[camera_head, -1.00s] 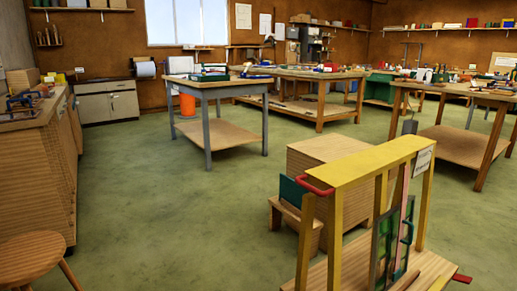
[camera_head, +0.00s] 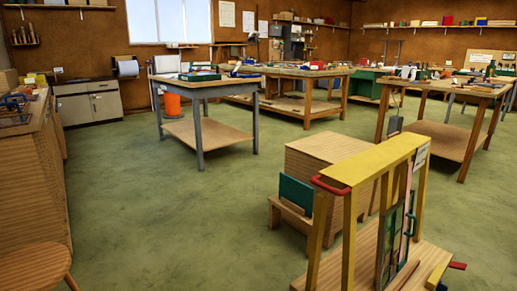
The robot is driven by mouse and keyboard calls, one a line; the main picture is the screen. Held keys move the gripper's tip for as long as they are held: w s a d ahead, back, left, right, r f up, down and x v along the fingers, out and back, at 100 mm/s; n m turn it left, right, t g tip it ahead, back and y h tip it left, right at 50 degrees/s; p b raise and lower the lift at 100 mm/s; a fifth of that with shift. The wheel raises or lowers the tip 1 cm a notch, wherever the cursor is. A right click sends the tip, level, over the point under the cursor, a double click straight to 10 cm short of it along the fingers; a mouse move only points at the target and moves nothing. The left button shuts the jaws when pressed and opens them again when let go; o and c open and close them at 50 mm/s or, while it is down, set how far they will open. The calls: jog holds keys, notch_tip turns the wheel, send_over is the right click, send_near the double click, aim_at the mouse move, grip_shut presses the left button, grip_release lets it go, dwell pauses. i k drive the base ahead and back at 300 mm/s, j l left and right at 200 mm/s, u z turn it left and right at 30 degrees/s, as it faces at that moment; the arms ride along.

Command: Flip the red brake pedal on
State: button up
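A yellow-topped wooden stand (camera_head: 385,160) on a wooden base (camera_head: 340,268) stands at the lower right. It holds upright green and pink panel pieces (camera_head: 392,235). A small flat red pedal (camera_head: 457,265) sticks out at the right of the base, beside a short yellow piece (camera_head: 438,274). I cannot tell whether the pedal is up or down. A red curved handle (camera_head: 330,187) is on the near left end of the yellow top. My gripper is not in view.
A wooden box-like unit (camera_head: 325,160) with a dark green panel (camera_head: 295,194) stands just behind the stand. Workbenches (camera_head: 205,89) fill the back. A cabinet (camera_head: 35,185) and stool (camera_head: 35,268) are at the left. Green floor (camera_head: 165,215) is open between.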

aim_at(459, 266)
jog(key=z, duration=1.5)
